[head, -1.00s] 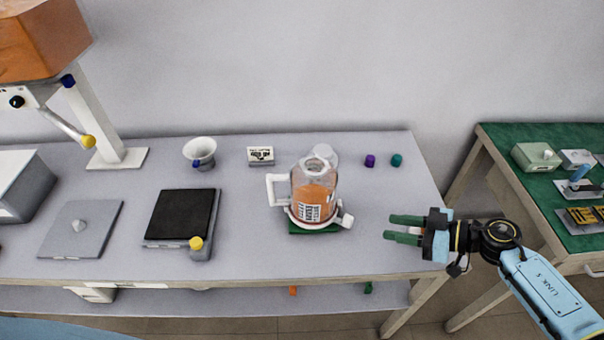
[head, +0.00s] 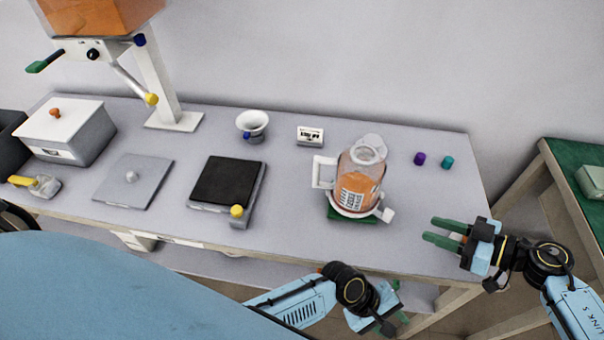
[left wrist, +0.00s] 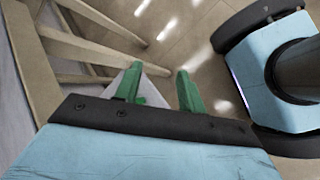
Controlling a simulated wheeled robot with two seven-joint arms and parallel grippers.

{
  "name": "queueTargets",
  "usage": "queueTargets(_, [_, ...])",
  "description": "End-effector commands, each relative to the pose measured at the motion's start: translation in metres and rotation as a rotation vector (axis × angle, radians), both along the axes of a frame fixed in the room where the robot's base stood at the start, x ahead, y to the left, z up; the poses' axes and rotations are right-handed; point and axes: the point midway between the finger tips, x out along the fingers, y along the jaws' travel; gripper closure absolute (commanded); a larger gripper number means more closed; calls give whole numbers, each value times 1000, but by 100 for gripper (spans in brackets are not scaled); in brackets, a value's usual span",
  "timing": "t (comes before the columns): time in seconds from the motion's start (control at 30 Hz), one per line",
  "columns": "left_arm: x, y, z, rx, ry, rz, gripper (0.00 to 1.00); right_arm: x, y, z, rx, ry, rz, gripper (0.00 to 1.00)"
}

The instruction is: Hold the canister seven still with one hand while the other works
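A clear canister (head: 358,178) with orange contents and a printed label stands upright on a green pad (head: 352,219) at the right of the table. I cannot read a number on it. It has a white handle at its left and a white spout at its lower right. My right gripper (head: 443,231) is open and empty, apart from the canister, to its right near the table's front edge. My left gripper (head: 394,312) is low in front of the table, partly hidden by its own wrist. The left wrist view shows its green fingers (left wrist: 158,85) apart with nothing between them.
A purple cap (head: 420,159) and a teal cap (head: 447,162) lie right of the canister. A black-topped scale (head: 225,180), a white funnel (head: 252,123) and a small sign (head: 310,136) are to its left. A dispenser stand (head: 160,85) rises at back left.

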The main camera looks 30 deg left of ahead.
Motion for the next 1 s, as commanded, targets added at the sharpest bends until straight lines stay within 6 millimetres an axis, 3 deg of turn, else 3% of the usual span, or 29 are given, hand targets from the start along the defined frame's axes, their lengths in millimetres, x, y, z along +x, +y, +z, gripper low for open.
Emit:
queueTargets(0.03, [13, -8, 31, -37, 1, -17, 60, 0, 0, 0, 0, 0, 0, 64])
queueTargets(0.07, [20, -9, 48, -49, -1, -35, 60, 0, 0, 0, 0, 0, 0, 64])
queueTargets(0.17, [45, 15, 93, -21, -77, -137, 60, 0, 0, 0, 0, 0, 0, 64])
queueTargets(0.4, [100, 119, 178, 226, -397, -442, 60, 0, 0, 0, 0, 0, 0, 64])
queueTargets(0.6, [119, 203, 253, 496, -609, -689, 60, 0, 0, 0, 0, 0, 0, 64])
queueTargets(0.8, [126, 265, 295, 716, -695, -832, 60, 0, 0, 0, 0, 0, 0, 64])
queueTargets(1.0, [129, 289, 308, 801, -713, -877, 60, 0, 0, 0, 0, 0, 0, 64])
